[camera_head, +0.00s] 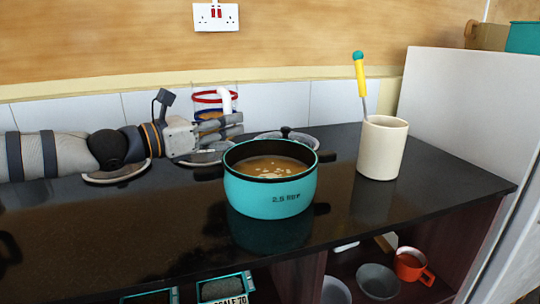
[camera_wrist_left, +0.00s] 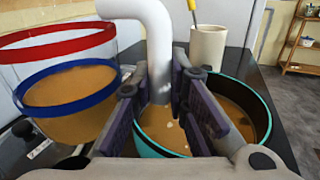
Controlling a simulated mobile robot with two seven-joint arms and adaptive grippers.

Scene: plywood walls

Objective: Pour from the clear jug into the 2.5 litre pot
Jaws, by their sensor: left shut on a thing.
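The clear jug (camera_head: 203,104) has a red ring, a blue ring and a white handle (camera_head: 225,103). It stands behind and left of the pot and looks about upright. Brown liquid shows in the jug (camera_wrist_left: 70,125) in the left wrist view. My left gripper (camera_head: 232,125) is shut on the white handle, which also shows between the fingers in the wrist view (camera_wrist_left: 157,50). The teal 2.5 litre pot (camera_head: 268,197) stands on the counter holding brown liquid with pale bits. The jug's lower part is hidden behind my fingers. My right gripper is not in view.
A cream crock (camera_head: 382,150) with a yellow-handled utensil (camera_head: 360,75) stands right of the pot. A lid (camera_head: 290,137) lies behind the pot. The dark counter (camera_head: 130,235) is clear at front left. Bowls and an orange mug (camera_head: 412,265) sit on the shelf below.

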